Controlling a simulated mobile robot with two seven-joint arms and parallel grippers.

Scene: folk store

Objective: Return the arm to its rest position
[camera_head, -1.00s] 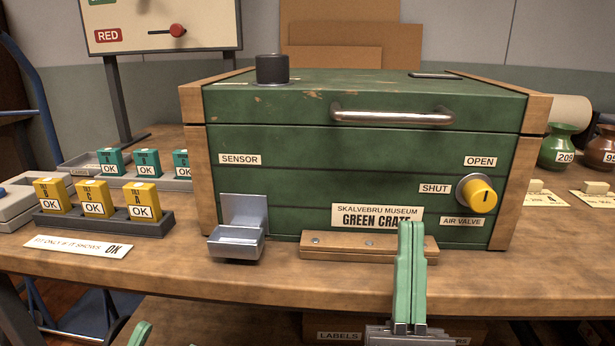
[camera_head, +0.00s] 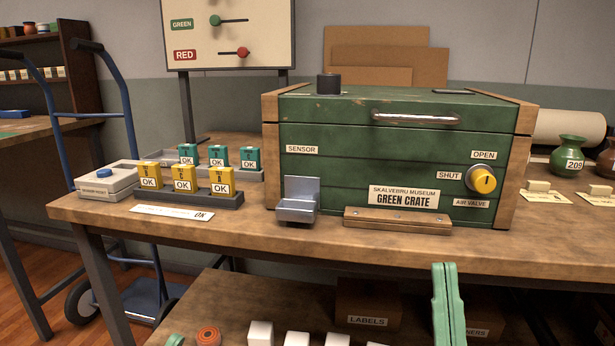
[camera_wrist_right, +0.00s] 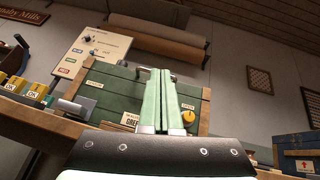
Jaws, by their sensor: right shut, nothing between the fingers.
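My right gripper (camera_head: 447,268) shows at the lower right of the head view. Its two green fingers are together and empty, pointing up in front of the lower shelf, below the bench's front edge. In the right wrist view the same fingers (camera_wrist_right: 164,100) stand side by side with the green crate behind them. A small green tip (camera_head: 175,340) at the bottom edge of the head view seems to be my left gripper; too little shows to tell its state. The green crate (camera_head: 340,145) stands on the bench with its lid down. Its yellow valve knob (camera_head: 482,180) is at the right.
The wooden bench (camera_head: 330,240) has a clear front strip. A grey rack (camera_head: 190,201) holds yellow OK blocks, with teal ones behind. A metal sensor bracket (camera_head: 298,205) is at the crate's front. The lower shelf (camera_head: 225,300) holds white blocks and a labels box (camera_head: 367,308). A hand truck (camera_head: 62,135) stands left.

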